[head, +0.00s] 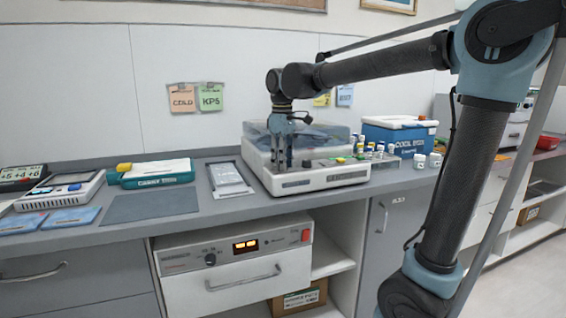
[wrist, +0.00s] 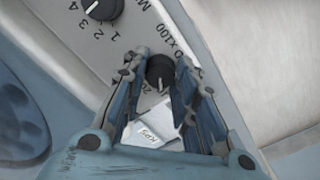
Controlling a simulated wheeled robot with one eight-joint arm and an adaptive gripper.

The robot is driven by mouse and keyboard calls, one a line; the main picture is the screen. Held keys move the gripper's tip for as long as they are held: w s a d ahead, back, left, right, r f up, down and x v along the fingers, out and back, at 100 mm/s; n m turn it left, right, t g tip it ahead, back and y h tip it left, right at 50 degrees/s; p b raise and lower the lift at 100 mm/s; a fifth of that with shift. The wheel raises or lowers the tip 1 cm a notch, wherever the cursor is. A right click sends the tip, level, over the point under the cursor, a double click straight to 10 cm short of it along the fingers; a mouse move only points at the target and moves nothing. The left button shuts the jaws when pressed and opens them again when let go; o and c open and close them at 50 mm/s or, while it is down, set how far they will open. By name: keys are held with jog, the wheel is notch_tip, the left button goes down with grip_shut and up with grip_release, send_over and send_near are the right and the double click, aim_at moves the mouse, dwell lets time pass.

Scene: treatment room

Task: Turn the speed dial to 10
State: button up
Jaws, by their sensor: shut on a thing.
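The white benchtop device (head: 335,180) with a clear lid stands on the grey counter. In the wrist view its panel shows a black dial (wrist: 160,72) with a pale pointer line, beside printing that reads "x100" and a "20". I take this one for the speed dial. My gripper (wrist: 160,75) has its two fingers on either side of this dial and is shut on it. In the head view my gripper (head: 283,168) points down at the left part of the device's panel, and the dial is hidden there. The exact pointer reading is partly covered by the fingers.
A second black dial (wrist: 103,8), numbered 1 to 4 where visible, sits at the upper left in the wrist view. A blue cooler box (head: 400,135) and several small vials stand right of the device. A grey tray (head: 230,178) lies left of it.

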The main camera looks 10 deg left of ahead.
jog(key=shift+w+n, duration=0.1)
jog(key=shift+n, duration=0.3)
jog(key=o, duration=1.1)
notch_tip(320, 180, up, 12)
jog(key=shift+f, duration=0.1)
